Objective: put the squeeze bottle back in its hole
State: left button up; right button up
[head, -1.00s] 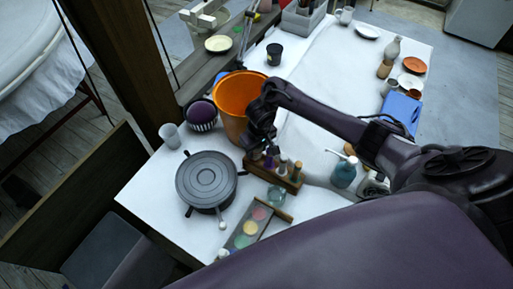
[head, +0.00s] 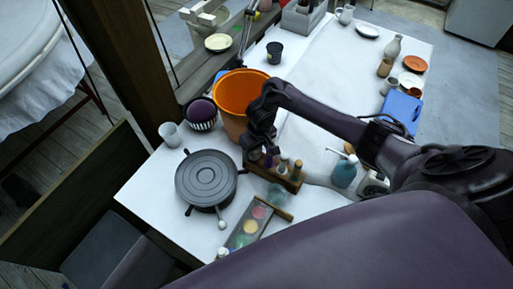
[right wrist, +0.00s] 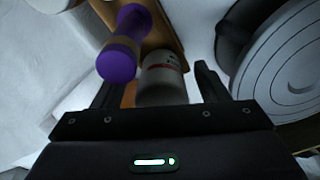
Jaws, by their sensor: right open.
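A wooden rack (head: 290,184) with several bottles stands at the near part of the white table. My right gripper (head: 257,152) is over its left end, fingers pointing down. In the right wrist view, my right gripper (right wrist: 153,85) is open. A pale grey-white bottle (right wrist: 163,80) with small red marks stands between its fingers, partly hidden by the gripper body. A purple-topped bottle (right wrist: 117,60) stands beside it, nearer the left finger. I cannot tell for sure which is the squeeze bottle, and the rack's holes are hidden. My left gripper is not in view.
An orange bucket (head: 229,96) stands close behind the gripper. A paint palette (head: 252,226) lies in front.

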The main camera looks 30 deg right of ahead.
jog(key=r, duration=0.2)
jog(key=r+p, duration=0.1)
jog(key=r, duration=0.4)
jog(key=shift+s+d+r+p, duration=0.1)
jog(key=shift+s+r+p, duration=0.2)
jog(key=shift+r+p, duration=0.1)
